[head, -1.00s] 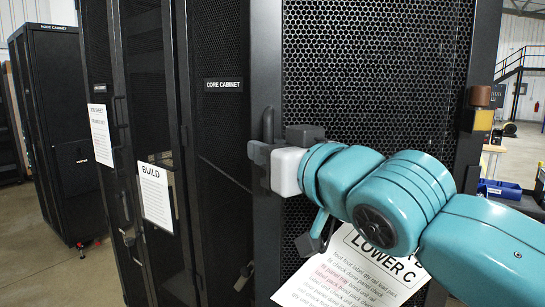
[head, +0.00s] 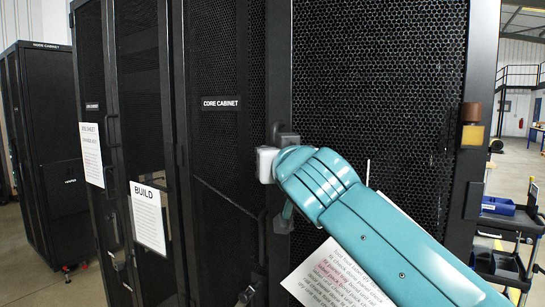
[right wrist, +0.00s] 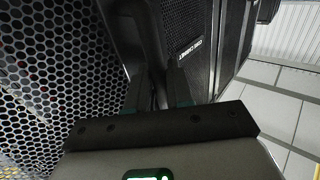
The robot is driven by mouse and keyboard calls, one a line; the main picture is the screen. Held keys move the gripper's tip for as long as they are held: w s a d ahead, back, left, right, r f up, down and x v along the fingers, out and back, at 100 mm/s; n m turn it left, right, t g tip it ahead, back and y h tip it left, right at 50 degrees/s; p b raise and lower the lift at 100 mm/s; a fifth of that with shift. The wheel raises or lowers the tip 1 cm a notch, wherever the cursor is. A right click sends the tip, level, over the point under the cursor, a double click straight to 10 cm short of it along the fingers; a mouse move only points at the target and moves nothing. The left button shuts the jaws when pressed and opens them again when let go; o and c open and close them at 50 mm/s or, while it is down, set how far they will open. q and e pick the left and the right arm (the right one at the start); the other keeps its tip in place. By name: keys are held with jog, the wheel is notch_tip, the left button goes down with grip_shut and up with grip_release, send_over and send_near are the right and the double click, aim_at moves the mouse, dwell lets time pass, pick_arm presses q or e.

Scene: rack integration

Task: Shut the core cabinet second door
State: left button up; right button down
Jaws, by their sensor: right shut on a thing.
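The core cabinet (head: 230,60) is a tall black mesh cabinet with a "CORE CABINET" label (head: 220,103). A wide mesh door (head: 380,80) with a dark edge frame fills the middle right of the head view. My right gripper (head: 277,140) is at the left edge of this door. It is shut on the dark door handle (right wrist: 150,50), which lies between the fingers in the right wrist view (right wrist: 156,92). My forearm hides part of the door and its paper sheet (head: 335,270). I cannot tell how wide any gap at the door edge is. My left gripper is not in view.
More black cabinets (head: 135,60) stand to the left, with a "BUILD" sheet (head: 148,215) and another sheet (head: 91,153). A separate black cabinet (head: 45,130) stands at the far left. A cart with blue bins (head: 498,206) is at the right. Floor shows at the right.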

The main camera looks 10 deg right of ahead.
jog(key=w+d+m+h+p, duration=0.1)
jog(key=w+d+h+p, duration=0.1)
jog(key=w, duration=0.5)
jog(key=shift+w+d+p, duration=0.4)
jog(key=shift+d+p, duration=0.25)
jog(key=shift+p, duration=0.25)
jog(key=c, duration=1.2)
grip_release()
jog(key=s+b, duration=1.1)
jog(key=s, duration=0.5)
jog(key=shift+s, duration=0.2)
